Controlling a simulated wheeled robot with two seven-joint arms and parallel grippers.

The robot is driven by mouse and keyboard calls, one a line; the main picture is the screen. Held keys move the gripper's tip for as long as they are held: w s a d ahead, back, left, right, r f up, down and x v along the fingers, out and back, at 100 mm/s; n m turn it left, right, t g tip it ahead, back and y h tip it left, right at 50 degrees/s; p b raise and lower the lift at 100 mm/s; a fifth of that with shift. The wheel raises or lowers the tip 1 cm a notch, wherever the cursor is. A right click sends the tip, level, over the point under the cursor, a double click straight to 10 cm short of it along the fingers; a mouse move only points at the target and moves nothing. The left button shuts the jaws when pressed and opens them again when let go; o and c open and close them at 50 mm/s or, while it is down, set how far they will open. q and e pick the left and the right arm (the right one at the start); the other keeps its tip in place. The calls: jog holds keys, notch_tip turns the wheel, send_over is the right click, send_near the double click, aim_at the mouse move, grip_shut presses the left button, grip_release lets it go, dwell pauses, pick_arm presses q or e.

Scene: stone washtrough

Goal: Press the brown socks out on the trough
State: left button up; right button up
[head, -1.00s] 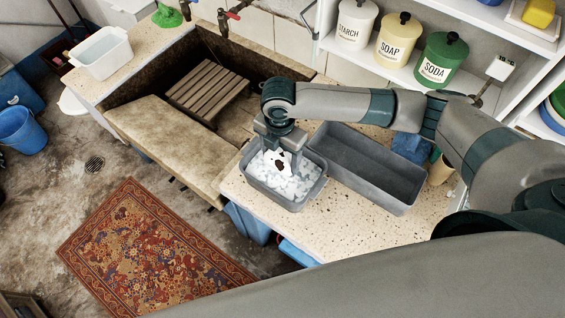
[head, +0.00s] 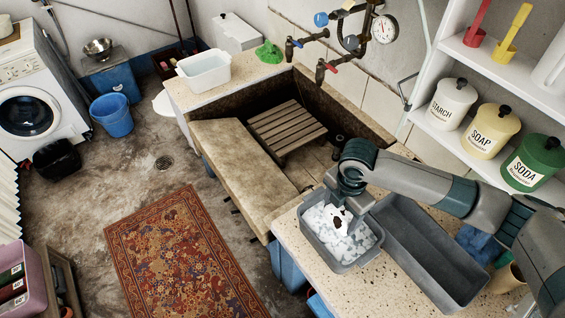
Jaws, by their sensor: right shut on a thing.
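My right gripper (head: 347,207) points down into a grey tub (head: 352,268) filled with white suds. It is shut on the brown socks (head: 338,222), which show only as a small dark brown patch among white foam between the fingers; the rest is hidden. The stone trough (head: 232,172) lies to the left of the tub, with a broad sloping front slab and a deep basin behind it. A slatted wooden rack (head: 287,127) lies in the basin. My left gripper is not in view.
A long, empty-looking grey basin (head: 425,255) stands right of the tub on the speckled counter. Taps (head: 327,68) hang over the trough's back edge. A white basin (head: 204,70) stands at its far end. The sloping slab is bare.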

aim_at(351, 215)
dwell(0.3)
jog(key=shift+w+d+r+m+b, duration=0.1)
jog(key=shift+d+m+b, duration=0.15)
jog(key=shift+m+b, duration=0.7)
jog(key=m+b, duration=0.2)
jog(key=m, duration=0.1)
jog(key=d+r+m+b, duration=0.1)
jog(key=m, duration=0.2)
jog(key=d+r+m+b, duration=0.1)
jog(key=m+b, duration=0.1)
jog(key=m, duration=0.1)
jog(key=shift+s+b, duration=0.2)
jog(key=shift+b, duration=0.1)
jog(key=s+d+r+m+b, duration=0.3)
jog(key=m+b, duration=0.5)
jog(key=m, duration=0.6)
jog(key=shift+s+d+m, duration=0.3)
jog(key=shift+d+m, duration=0.05)
jog(key=shift+d, duration=0.4)
jog(key=shift+w, duration=0.1)
